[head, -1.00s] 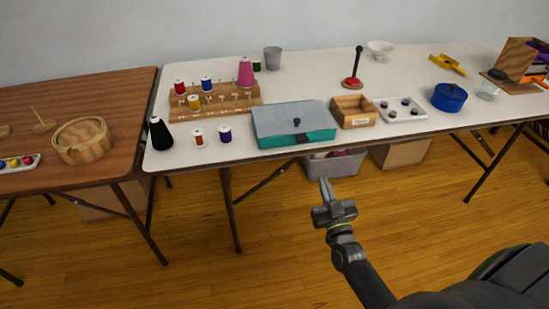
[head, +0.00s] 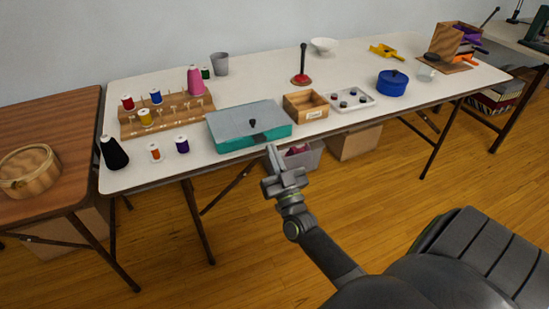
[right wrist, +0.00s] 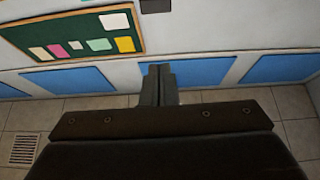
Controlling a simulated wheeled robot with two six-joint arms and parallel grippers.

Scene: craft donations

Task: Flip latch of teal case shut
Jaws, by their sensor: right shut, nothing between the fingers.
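The teal case (head: 240,142) lies near the front edge of the white table, with a grey-blue lid that looks closed. A small dark latch or knob (head: 252,123) shows on top of the lid toward its front; its exact position is too small to tell. My right gripper (head: 271,152) is in front of the table edge, just below and right of the case, apart from it. Its fingers are together and hold nothing. In the right wrist view the shut fingers (right wrist: 158,84) point toward a wall, and the case does not show there. My left gripper is not in view.
A wooden box (head: 305,114) stands right of the case, then a white tray (head: 369,103) and a blue pot (head: 392,90). Thread spools and a spool rack (head: 207,106) stand left. A grey bin (head: 314,157) sits under the table.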

